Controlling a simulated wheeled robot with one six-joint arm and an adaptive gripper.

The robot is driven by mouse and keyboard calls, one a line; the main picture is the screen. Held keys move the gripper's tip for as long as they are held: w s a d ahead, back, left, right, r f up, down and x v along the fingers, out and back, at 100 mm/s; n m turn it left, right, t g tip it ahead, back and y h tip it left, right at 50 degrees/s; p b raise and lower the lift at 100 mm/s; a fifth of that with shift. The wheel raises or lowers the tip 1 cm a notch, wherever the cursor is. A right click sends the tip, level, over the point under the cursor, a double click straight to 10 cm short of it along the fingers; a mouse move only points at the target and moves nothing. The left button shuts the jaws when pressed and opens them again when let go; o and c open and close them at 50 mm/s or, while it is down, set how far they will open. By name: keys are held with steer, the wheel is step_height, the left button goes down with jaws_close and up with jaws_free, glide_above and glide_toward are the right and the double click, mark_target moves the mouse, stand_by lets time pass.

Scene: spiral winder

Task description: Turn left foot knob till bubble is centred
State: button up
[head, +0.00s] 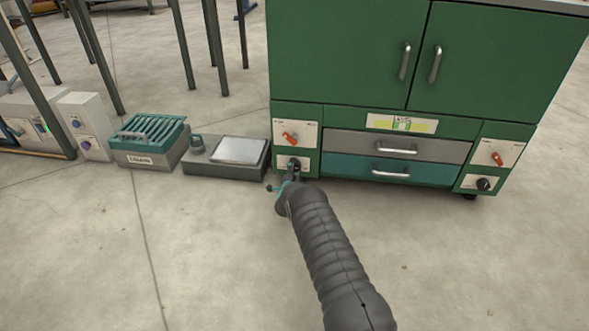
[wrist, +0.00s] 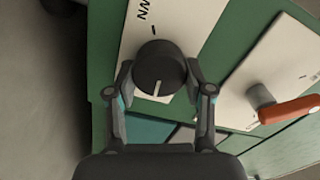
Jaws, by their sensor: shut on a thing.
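The left foot knob (wrist: 160,68) is a round black knob with a white pointer line. It sits on a white plate low on the left of the green cabinet. My gripper (wrist: 161,82) is shut on the knob, one finger on each side. In the head view my gripper (head: 289,178) reaches the knob (head: 294,164) and partly hides it. The level vial (head: 402,123) is a yellow-green strip in a white label at the cabinet's middle. Its bubble is too small to place surely.
An orange lever (head: 290,139) sits just above the knob; it is close to my gripper in the wrist view (wrist: 290,109). A right foot knob (head: 484,184) and orange lever (head: 497,159) are at the right. A scale-like box (head: 225,168) stands on the floor at left. The front floor is clear.

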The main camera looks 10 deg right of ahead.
steer(key=o, duration=1.2)
steer(key=shift+c, duration=0.2)
steer(key=shift+s+a, duration=0.1)
steer(key=v, duration=1.1)
steer(key=shift+s, duration=0.35)
steer(key=shift+a+r, duration=0.1)
